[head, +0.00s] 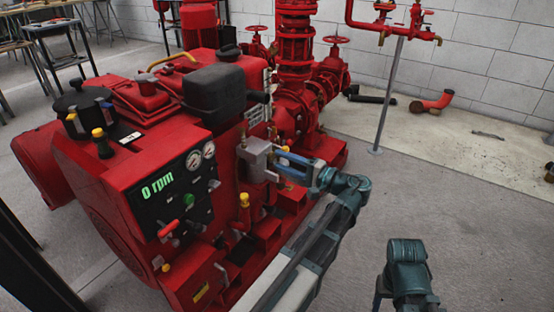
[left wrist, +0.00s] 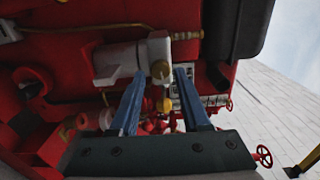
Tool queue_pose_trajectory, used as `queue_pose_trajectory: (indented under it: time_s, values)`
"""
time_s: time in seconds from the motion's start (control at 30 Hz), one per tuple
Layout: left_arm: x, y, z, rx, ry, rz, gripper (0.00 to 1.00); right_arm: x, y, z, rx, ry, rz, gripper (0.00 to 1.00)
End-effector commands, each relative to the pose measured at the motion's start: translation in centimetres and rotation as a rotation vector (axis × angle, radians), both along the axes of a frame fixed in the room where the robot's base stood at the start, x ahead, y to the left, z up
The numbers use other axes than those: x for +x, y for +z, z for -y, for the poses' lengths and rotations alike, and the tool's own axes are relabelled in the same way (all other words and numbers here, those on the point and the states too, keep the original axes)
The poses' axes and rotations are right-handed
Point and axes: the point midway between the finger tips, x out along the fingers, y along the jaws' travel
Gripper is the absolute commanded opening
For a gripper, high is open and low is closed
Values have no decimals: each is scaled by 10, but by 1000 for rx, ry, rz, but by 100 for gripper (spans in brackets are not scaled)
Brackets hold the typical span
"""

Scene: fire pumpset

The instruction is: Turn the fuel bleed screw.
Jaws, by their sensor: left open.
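A red pump engine (head: 150,150) stands at the left of the head view. A grey metal filter housing (head: 258,160) is on its near side, and it also shows in the left wrist view (left wrist: 120,60). My left gripper (head: 284,161) is open in front of the housing. In the head view the screw is hard to make out.
The control panel (head: 170,196) reads 0 rpm. A black box-shaped part (head: 214,95) rises above the housing, and a yellow-capped fitting (head: 244,205) is below it. Red pipework (head: 295,90) stands behind. The floor (head: 470,215) at the right is mostly clear. Part of my right arm shows low right.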

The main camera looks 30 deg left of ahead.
Motion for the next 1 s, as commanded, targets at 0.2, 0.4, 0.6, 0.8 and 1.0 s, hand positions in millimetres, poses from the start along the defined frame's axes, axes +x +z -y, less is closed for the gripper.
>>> queue_pose_trajectory:
  time_s: [0.2, 0.4, 0.6, 0.8, 1.0]
  values:
    - [-3, 0, 51, 0, -4, 0, 47, 0, 0, 0, 0, 0, 0, 61]
    - [-6, 0, 87, -1, -3, 0, 47, 0, 0, 0, 0, 0, 0, 61]
    - [-8, 0, 106, -1, -2, 0, 47, 0, 0, 0, 0, 0, 0, 61]
    - [-9, 0, 110, -1, 0, 0, 47, 0, 0, 0, 0, 0, 0, 61]
    - [-9, 0, 110, -1, 0, 0, 47, 0, 0, 0, 0, 0, 0, 61]
